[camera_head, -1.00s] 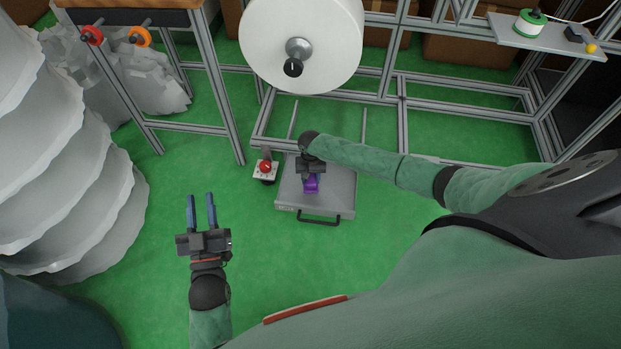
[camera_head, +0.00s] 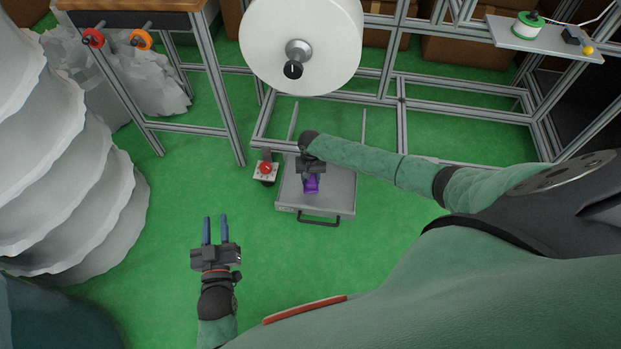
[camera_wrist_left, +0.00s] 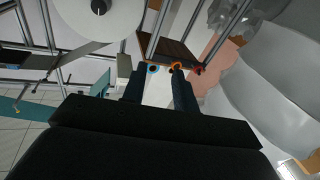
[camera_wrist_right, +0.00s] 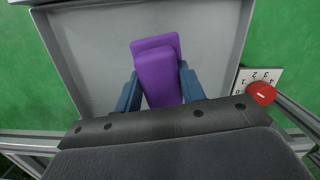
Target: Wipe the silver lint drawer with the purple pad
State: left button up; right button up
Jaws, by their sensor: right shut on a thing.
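The silver lint drawer (camera_head: 340,190) is pulled out on its rails below the big white roll, with a dark handle (camera_head: 318,222) at its front. My right gripper (camera_head: 311,178) is over the drawer, shut on the purple pad (camera_head: 311,185). In the right wrist view the purple pad (camera_wrist_right: 158,72) sits between the blue fingers, above the drawer's grey floor (camera_wrist_right: 90,50); whether it touches the floor I cannot tell. My left gripper (camera_head: 215,228) is open and empty, left of the drawer over the green floor. Its fingers also show apart in the left wrist view (camera_wrist_left: 155,85).
A red knob on a white dial box (camera_head: 265,170) stands close at the drawer's left. The white roll (camera_head: 300,45) hangs from the metal frame (camera_head: 400,110) behind. Large white stacked material (camera_head: 70,190) fills the left. Green floor (camera_head: 180,220) is free around my left gripper.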

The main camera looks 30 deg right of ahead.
jog(key=shift+r, duration=0.2)
jog(key=shift+r+p, duration=0.1)
jog(key=shift+p, duration=0.25)
jog(key=shift+r, duration=0.15)
jog(key=shift+r+p, duration=0.2)
jog(key=shift+p, duration=0.15)
jog(key=shift+r+p, duration=0.55)
jog(key=shift+p, duration=0.05)
pick_arm(q)
jog(key=s+a+f+g+y, duration=0.1)
jog(key=s+f+g, duration=0.4)
jog(key=f, duration=0.8)
jog(key=s+a+f+g, duration=0.1)
jog(key=s+f+g, duration=0.4)
jog(key=s+f, duration=0.5)
jog(key=shift+a+f+g+y+p, duration=0.35)
jog(key=shift+f+y+p, duration=0.1)
jog(key=shift+f, duration=1.45)
pick_arm(e)
jog(key=shift+r, duration=0.4)
pick_arm(q)
jog(key=shift+s, duration=0.15)
pick_arm(e)
jog(key=shift+r, duration=0.1)
